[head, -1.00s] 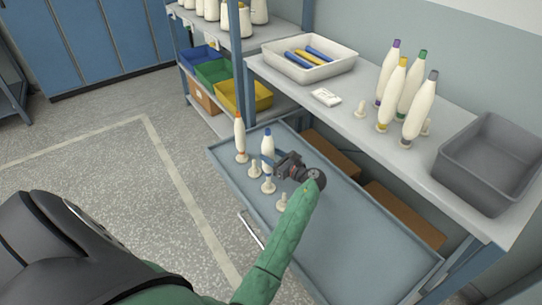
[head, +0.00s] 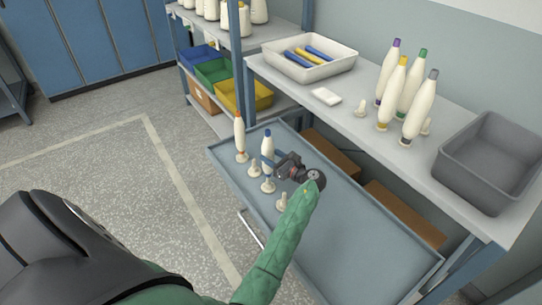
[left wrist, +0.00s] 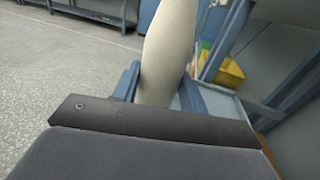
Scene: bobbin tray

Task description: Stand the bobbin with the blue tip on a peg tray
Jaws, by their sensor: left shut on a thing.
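The bobbin with the blue tip (head: 267,147) is white and stands upright above the blue-grey peg tray (head: 335,235). My left gripper (head: 273,166) is shut on it, coming from the right side. Its lower end is at or just above a cream peg (head: 268,186); I cannot tell whether it is seated. In the left wrist view the pale bobbin body (left wrist: 168,50) rises between the blue fingers; its tip and foot are out of that view. My right gripper is not in view.
An orange-tipped bobbin (head: 239,135) stands at the tray's far left corner. Bare pegs (head: 254,169) (head: 282,202) stand nearby. The shelf above holds several bobbins (head: 420,105), a white bin (head: 345,58) and a grey bin (head: 452,175). The tray's right part is clear.

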